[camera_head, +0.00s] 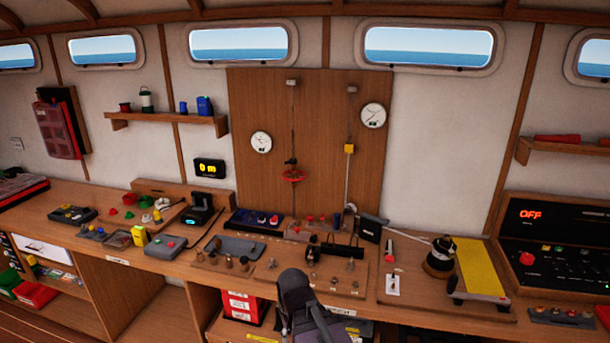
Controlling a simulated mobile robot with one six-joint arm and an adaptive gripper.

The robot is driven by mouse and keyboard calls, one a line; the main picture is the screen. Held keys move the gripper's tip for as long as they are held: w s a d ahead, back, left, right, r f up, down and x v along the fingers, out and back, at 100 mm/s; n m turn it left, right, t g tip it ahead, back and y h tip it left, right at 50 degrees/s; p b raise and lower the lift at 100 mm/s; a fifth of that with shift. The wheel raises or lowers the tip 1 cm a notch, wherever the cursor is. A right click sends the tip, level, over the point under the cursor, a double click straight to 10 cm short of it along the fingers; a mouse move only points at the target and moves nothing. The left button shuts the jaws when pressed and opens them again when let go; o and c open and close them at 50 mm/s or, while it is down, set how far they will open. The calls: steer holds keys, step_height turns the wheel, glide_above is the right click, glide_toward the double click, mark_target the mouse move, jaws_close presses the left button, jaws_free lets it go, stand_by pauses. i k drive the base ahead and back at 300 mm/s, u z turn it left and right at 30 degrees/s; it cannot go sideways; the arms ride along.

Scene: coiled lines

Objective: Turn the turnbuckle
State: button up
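Two lines hang on a tall wooden board (262,100) at the back wall. The left line has a red fitting (292,174) with a dark piece just above it, which looks like the turnbuckle, though it is too small to be sure. The right line carries a yellow block (349,149) with a pale rod below it. My gripper (299,290) is a dark shape at the bottom centre, in front of the bench and well below the red fitting, apart from it. Its fingers cannot be made out, so I cannot tell whether it is open.
Between my gripper and the board, the bench (375,318) holds a panel of small knobs (245,262), a black-framed fixture (340,250) and a grey tray (238,246). A winch-like drum (438,262) and yellow strip (480,268) stand right. Space before the board's upper part is clear.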

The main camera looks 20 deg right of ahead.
mark_target(294, 176)
steer(key=z, duration=0.05)
steer(key=i, duration=0.95)
steer(key=u, duration=0.05)
